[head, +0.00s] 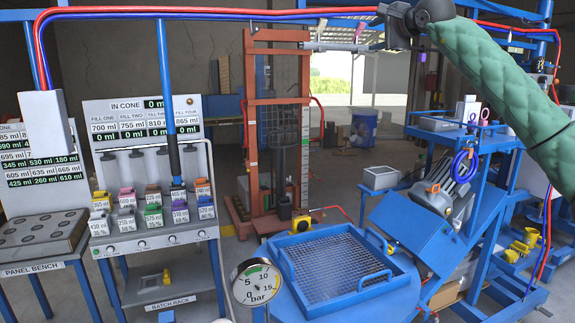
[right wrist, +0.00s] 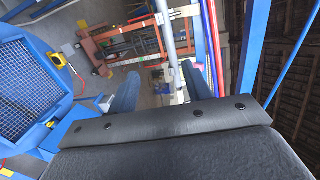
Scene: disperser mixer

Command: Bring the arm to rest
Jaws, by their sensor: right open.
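My right arm comes in from the upper right of the head view, with a green padded sleeve. Its right gripper (head: 340,30) is at the top, right of centre, in front of the orange lift frame and close to the red and blue hoses. In the right wrist view two blue fingers of this gripper (right wrist: 160,75) stand well apart with nothing held between them. The dark padded wrist housing fills the bottom of that view. My left arm and gripper do not show.
A blue mesh tray (head: 372,280) sits front centre; it also shows in the wrist view (right wrist: 20,110). The batch rack (head: 150,243) and panel bench (head: 45,268) stand left. The orange lift frame (head: 252,110) stands behind. Red and blue hoses (head: 215,12) cross the top. A pressure gauge (head: 257,283) is in front.

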